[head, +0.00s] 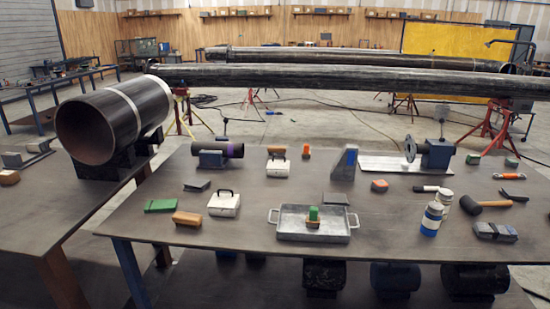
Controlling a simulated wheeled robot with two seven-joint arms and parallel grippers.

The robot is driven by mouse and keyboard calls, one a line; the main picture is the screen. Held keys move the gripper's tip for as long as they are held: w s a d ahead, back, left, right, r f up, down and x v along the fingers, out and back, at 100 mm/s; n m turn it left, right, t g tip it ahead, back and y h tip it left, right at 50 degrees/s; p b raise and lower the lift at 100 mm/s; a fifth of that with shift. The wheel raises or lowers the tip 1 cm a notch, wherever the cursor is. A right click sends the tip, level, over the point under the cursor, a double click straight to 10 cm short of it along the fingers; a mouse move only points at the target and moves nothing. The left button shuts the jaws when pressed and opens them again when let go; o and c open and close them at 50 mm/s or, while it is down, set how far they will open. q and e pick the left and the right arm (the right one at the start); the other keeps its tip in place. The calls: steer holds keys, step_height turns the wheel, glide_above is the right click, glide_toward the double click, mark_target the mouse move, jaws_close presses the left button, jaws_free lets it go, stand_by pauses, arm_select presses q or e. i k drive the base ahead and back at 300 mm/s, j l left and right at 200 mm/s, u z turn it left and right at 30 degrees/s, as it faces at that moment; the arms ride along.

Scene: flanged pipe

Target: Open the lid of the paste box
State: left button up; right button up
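Two small white boxes with dark handles on top stand on the table. The nearer white box (224,206) is left of the metal tray. The farther white box (278,169) is behind it and to the right. Both look closed at this size. I cannot tell from any marking which one is the paste box. Neither of my grippers is in view.
A metal tray (345,236) with a green-and-orange block stands front centre. A brown block (187,218) and green block (160,206) lie left of the nearer box. Cans (431,220), a mallet (485,204) and a flanged fitting (435,154) are right.

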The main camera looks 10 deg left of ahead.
mark_target(221, 201)
steer(key=i+l+u, duration=0.1)
steer(key=i, duration=0.4)
steer(key=i+l+u, duration=0.1)
steer(key=i, duration=0.35)
steer(key=i+l+u, duration=0.1)
steer(key=i, duration=0.4)
steer(key=l, duration=0.15)
